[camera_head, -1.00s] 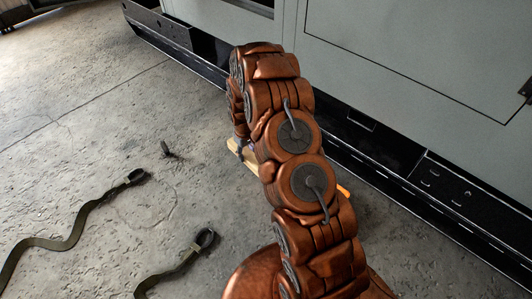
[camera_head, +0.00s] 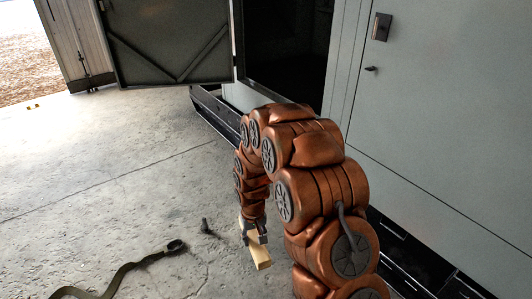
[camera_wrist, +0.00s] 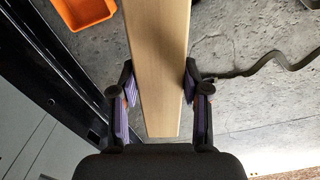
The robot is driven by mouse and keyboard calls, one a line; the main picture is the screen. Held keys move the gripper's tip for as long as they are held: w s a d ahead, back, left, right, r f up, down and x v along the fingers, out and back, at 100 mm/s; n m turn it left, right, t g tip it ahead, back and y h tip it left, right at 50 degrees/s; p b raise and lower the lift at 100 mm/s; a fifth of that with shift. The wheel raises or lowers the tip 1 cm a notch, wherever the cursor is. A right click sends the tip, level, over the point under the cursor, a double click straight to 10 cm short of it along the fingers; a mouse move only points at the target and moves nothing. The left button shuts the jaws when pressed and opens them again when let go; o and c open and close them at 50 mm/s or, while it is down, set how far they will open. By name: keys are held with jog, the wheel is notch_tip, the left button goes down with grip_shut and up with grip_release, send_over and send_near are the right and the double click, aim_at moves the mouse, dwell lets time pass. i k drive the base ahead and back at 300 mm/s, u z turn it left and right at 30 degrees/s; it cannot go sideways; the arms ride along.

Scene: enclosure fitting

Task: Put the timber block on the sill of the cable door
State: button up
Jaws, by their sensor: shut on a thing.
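The timber block (camera_head: 261,257) is a pale wooden bar hanging from my gripper (camera_head: 254,236) in the head view, over the concrete floor. In the wrist view the block (camera_wrist: 158,65) runs lengthwise between the two purple-padded fingers of my gripper (camera_wrist: 160,90), which is shut on it. How high the block is above the floor is hard to tell. A dark doorway (camera_head: 285,45) is open in the grey enclosure at the top middle of the head view. A braced door leaf (camera_head: 165,45) stands swung out to its left. My arm partly hides the area below the doorway.
A strap (camera_head: 115,278) with a dark end lies on the floor at lower left, near a small dark object (camera_head: 206,227). An orange bin (camera_wrist: 82,10) shows in the wrist view. A dark base rail (camera_head: 213,110) runs along the enclosure.

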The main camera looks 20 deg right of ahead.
aim_at(276, 98)
jog(key=u, duration=2.2)
jog(key=i, duration=2.85)
jog(key=z, duration=2.1)
jog(key=i, duration=3.5)
